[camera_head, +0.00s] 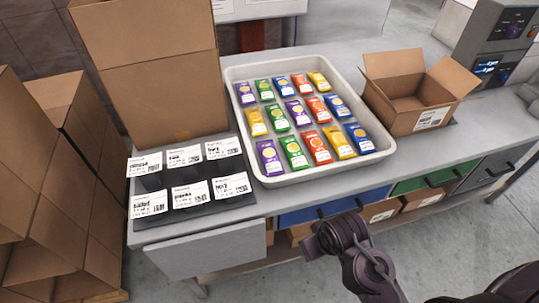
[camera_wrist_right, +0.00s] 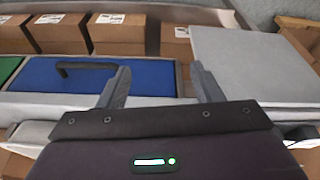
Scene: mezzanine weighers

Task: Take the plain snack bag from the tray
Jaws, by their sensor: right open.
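A pale tray (camera_head: 233,149) stands on the counter in the head view. It holds rows of small snack bags in purple, green, orange, yellow and blue, such as a yellow bag (camera_head: 339,141) and a purple bag (camera_head: 270,157). Each seems to carry a round mark and a pale label; I cannot tell which one is plain. My right gripper (camera_wrist_right: 162,86) is open and empty in the wrist view, with blue and grey drawer fronts beyond its fingers. In the head view my right arm is in front of the counter, apart from the tray. My left gripper is not in view.
An open carton (camera_head: 402,89) stands right of the tray. A dark mat (camera_head: 158,180) with several white label cards lies left, before a tall carton (camera_head: 148,75). Stacked boxes (camera_head: 60,200) fill the far left. Cartons sit under the counter. A control unit (camera_head: 495,40) stands at the back right.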

